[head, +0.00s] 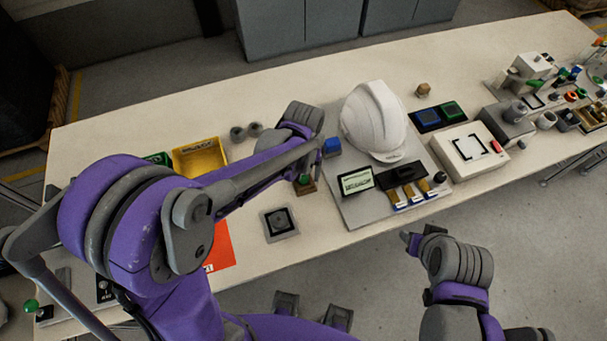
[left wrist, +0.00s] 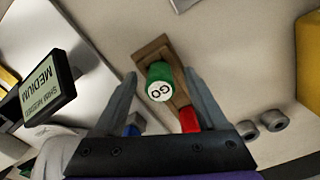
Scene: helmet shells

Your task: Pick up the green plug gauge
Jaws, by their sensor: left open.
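The green plug gauge (left wrist: 160,82) shows in the left wrist view as a green cylinder with a white end marked GO. It is at a wooden holder (left wrist: 153,52), with a red piece (left wrist: 188,120) beside it. In the head view the green gauge (head: 304,179) shows just below my left gripper (head: 312,150), which partly hides the area. My left gripper is open; in the left wrist view its fingers (left wrist: 160,78) appear on either side of the green gauge, with gaps. My right gripper (head: 410,240) is off the table's front edge; its jaws are unclear.
A white helmet (head: 372,120) stands on a grey board right of the gripper, with a MEDIUM display (head: 356,181) in front. A blue block (head: 332,146) is close by. Left are a yellow bin (head: 200,158) and grey rings (head: 238,134). A dark square pad (head: 279,223) lies in front.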

